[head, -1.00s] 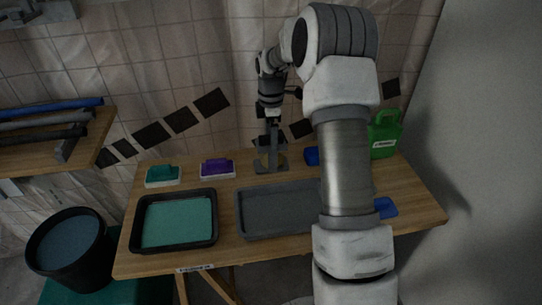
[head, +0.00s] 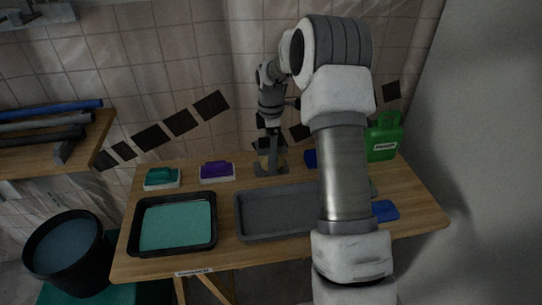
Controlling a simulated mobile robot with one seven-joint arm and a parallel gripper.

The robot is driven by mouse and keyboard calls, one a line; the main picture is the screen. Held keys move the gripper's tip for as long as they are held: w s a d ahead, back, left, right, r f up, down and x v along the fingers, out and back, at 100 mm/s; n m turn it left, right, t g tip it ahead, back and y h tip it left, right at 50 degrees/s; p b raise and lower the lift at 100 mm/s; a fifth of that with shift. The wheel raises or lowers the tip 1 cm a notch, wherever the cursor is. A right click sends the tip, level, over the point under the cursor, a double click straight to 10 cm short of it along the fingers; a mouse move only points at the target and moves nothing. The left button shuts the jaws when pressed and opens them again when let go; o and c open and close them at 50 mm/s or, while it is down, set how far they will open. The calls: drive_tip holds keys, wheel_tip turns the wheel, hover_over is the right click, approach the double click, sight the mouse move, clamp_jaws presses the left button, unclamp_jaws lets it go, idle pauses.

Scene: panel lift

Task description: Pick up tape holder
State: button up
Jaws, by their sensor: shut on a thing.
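The grey tape holder (head: 270,170) stands on the table's back part, behind the grey tray. My gripper (head: 271,150) reaches down from above, directly over the holder, and is shut on its upper part. The fingertips are small and dark here, so the exact grip is hard to see. The holder's base looks to be at or very near the tabletop; I cannot tell whether it touches.
The wooden table (head: 235,258) bears a black tray with teal liquid (head: 177,222), a grey tray (head: 270,212), a teal sponge block (head: 161,178), a purple one (head: 217,171) and a green container (head: 384,138). A black bucket (head: 68,250) stands left. My arm hides part of the right side.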

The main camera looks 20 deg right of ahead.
drive_tip(key=shift+r, duration=0.1)
drive_tip(key=shift+r, duration=0.5)
drive_tip(key=r+p, duration=0.1)
drive_tip(key=r, duration=0.2)
drive_tip(key=shift+s+d+r+p, duration=0.1)
drive_tip(key=shift+d+r+p, duration=0.3)
drive_tip(key=s+d+r+p, duration=0.2)
drive_tip(key=s+d+r, duration=0.3)
drive_tip(key=d, duration=0.4)
drive_tip(key=shift+d+r, duration=0.3)
drive_tip(key=shift+r, duration=0.25)
drive_tip(key=shift+s, duration=0.1)
